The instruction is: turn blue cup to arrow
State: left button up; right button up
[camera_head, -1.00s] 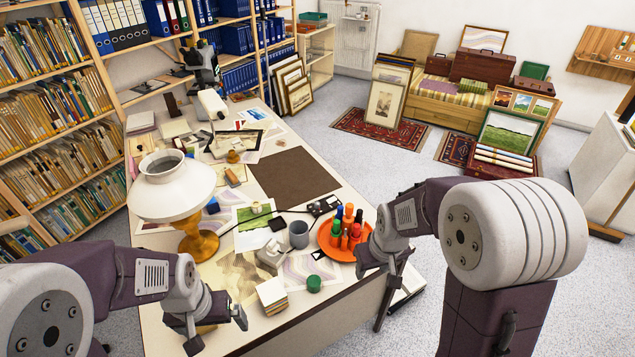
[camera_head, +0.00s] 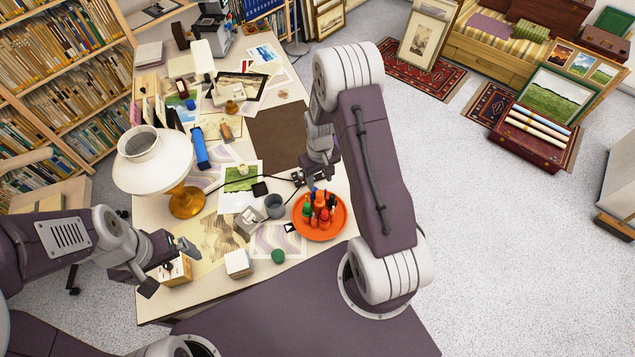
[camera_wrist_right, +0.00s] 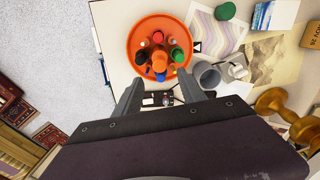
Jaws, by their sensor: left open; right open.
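A grey-blue cup (camera_head: 274,206) stands upright on the table, left of an orange tray; it also shows in the right wrist view (camera_wrist_right: 207,75). I cannot make out its handle clearly. My left gripper (camera_head: 168,266) is open at the table's front left, away from the cup.
The orange tray (camera_head: 338,224) holds several coloured bottles close to the cup. A white device (camera_head: 248,220) stands beside the cup on the left. The brown mat (camera_head: 275,135) is bare.

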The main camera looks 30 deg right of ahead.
aim_at(320, 192)
jog(key=shift+a+r, duration=0.2)
jog(key=shift+s+f, duration=0.1)
jog(key=shift+f, duration=0.05)
notch_tip(320, 192, down, 8)
jog(key=shift+d+f+p, duration=0.15)
jog(key=shift+f+p, duration=0.05)
jog(key=shift+p, duration=1)
jog(key=shift+f, duration=0.2)
pick_arm(q)
notch_tip(320, 192, up, 3)
jog(key=shift+f, duration=0.2)
pick_arm(e)
jog(key=shift+f, duration=0.1)
jog(key=shift+d, duration=0.1)
jog(key=shift+c, duration=0.3)
jog(key=c, duration=1)
jog(key=shift+w, duration=0.2)
